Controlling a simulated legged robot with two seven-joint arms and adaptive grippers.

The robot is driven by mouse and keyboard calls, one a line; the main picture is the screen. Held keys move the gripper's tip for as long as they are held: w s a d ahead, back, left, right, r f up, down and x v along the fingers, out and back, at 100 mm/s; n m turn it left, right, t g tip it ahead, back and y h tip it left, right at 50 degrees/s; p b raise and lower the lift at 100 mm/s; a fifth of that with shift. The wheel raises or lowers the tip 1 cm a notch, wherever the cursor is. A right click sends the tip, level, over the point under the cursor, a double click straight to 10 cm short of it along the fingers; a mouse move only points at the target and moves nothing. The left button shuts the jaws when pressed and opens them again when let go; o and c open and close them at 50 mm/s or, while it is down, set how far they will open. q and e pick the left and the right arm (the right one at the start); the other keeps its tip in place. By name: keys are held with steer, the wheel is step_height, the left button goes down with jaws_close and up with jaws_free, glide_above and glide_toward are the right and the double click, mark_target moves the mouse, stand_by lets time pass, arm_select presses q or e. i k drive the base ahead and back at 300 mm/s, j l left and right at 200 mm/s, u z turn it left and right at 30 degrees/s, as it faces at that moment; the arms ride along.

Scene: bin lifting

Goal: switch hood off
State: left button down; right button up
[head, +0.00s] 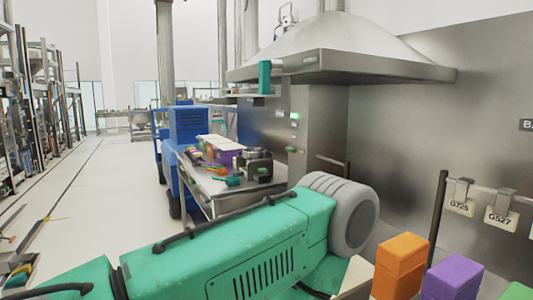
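The metal range hood (340,58) hangs at the upper right, a wide grey canopy with a straight front lip. A small dark label (309,57) sits on its lip. Below it, small green-lit panels (294,116) show on the steel column; they are too small to read, and I cannot tell whether either is the hood's switch or whether the hood is running. Neither of my grippers is in view.
A large green vented body (255,250) with a grey ribbed roller (341,213) fills the foreground. Orange (399,265) and purple (453,277) boxes stand lower right. A cluttered metal table (215,190) stands beyond, beside a blue machine (188,124). The left floor is largely open.

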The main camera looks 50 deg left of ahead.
mark_target(292, 149)
steer(key=u, duration=1.5)
steer(key=i+j+z, duration=0.15)
steer(key=z, duration=0.3)
steer(key=i+j+z, duration=0.15)
steer(key=j+z, duration=0.3)
steer(key=i+j+z, duration=0.1)
steer(key=z, duration=0.35)
steer(key=k+j, duration=0.05)
